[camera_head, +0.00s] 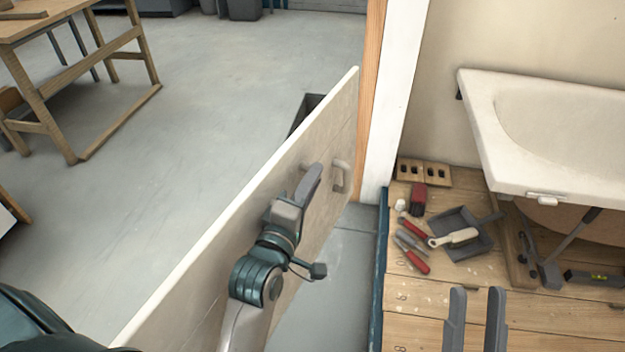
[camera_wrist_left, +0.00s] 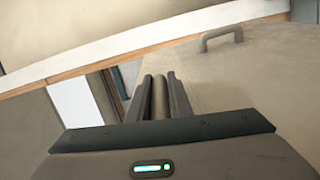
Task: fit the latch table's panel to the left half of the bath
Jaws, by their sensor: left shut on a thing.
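The large cream panel (camera_head: 335,130) stands tilted across the middle of the head view, left of the booth's post. It has two grey handles. My left gripper (camera_head: 313,180) is shut on one handle; in the left wrist view the handle's bar (camera_wrist_left: 158,97) lies between the fingers. The other handle (camera_head: 342,178) is free and shows in the left wrist view too (camera_wrist_left: 222,38). The white bath (camera_head: 545,130) is at the right, cut off by the picture edge; its visible front is open underneath. My right gripper (camera_head: 475,320) is open and empty over the wooden floor.
A white and wood post (camera_head: 390,100) stands between panel and bath.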

